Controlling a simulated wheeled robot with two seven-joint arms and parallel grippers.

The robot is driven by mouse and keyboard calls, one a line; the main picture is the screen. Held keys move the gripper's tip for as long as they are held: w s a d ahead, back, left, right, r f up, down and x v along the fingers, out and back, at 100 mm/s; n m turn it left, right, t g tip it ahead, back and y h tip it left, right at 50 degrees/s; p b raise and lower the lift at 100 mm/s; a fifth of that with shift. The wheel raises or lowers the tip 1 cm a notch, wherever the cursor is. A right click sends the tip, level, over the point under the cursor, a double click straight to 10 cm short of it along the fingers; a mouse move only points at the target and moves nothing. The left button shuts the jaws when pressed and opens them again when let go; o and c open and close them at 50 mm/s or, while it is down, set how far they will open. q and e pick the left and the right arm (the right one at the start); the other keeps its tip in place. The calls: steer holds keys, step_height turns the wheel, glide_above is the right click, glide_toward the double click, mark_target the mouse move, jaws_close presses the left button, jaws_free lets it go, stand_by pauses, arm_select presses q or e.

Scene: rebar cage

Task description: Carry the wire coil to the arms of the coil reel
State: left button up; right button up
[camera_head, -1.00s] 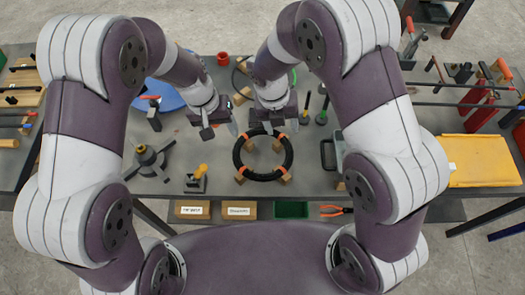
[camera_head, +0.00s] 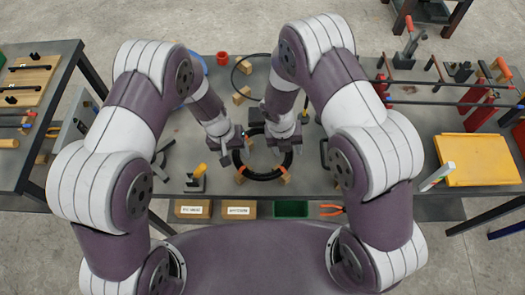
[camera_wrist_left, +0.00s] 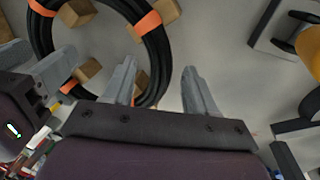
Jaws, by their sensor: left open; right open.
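The wire coil (camera_head: 262,177), a black ring with orange bands, lies flat on small wooden blocks at the table's middle. It also shows at the upper left of the left wrist view (camera_wrist_left: 45,38). My left gripper (camera_head: 233,157) is open at the coil's left side. In the left wrist view its fingers (camera_wrist_left: 160,85) are apart, one overlapping the coil's edge and one outside it; contact cannot be told. My right gripper (camera_head: 284,149) is open over the coil's right side, its fingertips partly unclear.
A black case (camera_head: 324,153) is right of the coil. Labelled boxes (camera_head: 192,209), a green bin (camera_head: 290,209) and orange pliers (camera_head: 331,210) line the front. A red cup (camera_head: 222,58) stands behind.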

arm_select(q)
jaws_close()
arm_select(e)
jaws_close()
steer(key=shift+r, duration=0.15)
stand_by(1.0)
